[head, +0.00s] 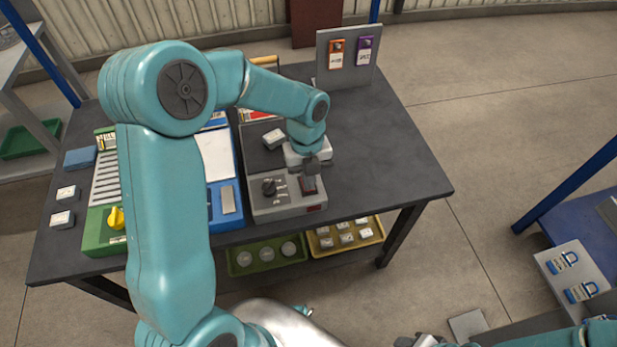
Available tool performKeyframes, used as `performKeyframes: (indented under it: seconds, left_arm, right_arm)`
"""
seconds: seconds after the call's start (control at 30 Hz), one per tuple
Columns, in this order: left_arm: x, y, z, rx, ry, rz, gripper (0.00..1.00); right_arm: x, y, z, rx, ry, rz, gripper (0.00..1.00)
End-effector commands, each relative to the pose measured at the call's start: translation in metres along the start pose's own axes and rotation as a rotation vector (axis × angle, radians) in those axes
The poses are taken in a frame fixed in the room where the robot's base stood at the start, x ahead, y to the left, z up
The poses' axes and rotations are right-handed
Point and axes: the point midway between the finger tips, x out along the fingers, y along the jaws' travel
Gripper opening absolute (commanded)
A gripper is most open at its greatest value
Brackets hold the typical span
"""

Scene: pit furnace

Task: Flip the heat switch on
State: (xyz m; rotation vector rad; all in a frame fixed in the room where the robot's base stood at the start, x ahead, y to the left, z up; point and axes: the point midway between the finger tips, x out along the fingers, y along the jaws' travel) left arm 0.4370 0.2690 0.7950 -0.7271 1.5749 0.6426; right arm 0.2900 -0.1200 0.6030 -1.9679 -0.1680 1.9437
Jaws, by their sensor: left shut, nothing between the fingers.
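A grey control box (262,204) stands at the front middle of the dark table. My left gripper (311,171) points down over the switch, shut and empty. Its fingertips are at the switch's upper end; I cannot tell whether they touch it. The switch's position is unclear. My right gripper (428,341) is partly visible at the bottom edge, far from the box.
A blue unit (229,218) and a green unit with a yellow knob (116,218) stand left of the box. An upright grey panel (349,80) with orange and purple tags is at the back. The table's right side is clear. Yellow and green trays sit below.

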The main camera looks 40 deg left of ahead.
Motion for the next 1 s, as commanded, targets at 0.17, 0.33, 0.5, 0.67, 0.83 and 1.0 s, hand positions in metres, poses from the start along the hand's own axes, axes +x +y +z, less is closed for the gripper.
performKeyframes:
  seconds: [0.17,0.33,0.5,0.67,0.83,1.0]
  left_arm:
    - [0.003,0.0,-0.001,0.001,0.001,0.001,0.0]
    - [0.006,0.0,-0.002,0.001,0.002,0.001,0.0]
    - [0.005,0.0,-0.001,0.0,0.003,0.002,0.0]
    - [0.002,0.001,0.004,-0.001,0.002,0.003,0.0]
    - [-0.002,0.0,0.012,0.0,0.001,0.001,0.0]
    - [-0.001,0.0,0.013,0.001,0.0,0.001,0.0]
  right_arm:
    - [0.001,0.001,0.0,0.0,0.0,0.0,0.43]
    - [0.002,0.001,0.0,0.0,0.0,0.0,0.43]
    - [0.001,0.0,0.0,0.0,0.0,0.0,0.43]
    - [-0.004,-0.001,0.0,0.0,0.0,0.0,0.43]
    - [-0.009,-0.003,0.0,0.0,0.0,0.0,0.43]
    - [-0.008,-0.003,0.0,0.0,0.0,0.0,0.43]
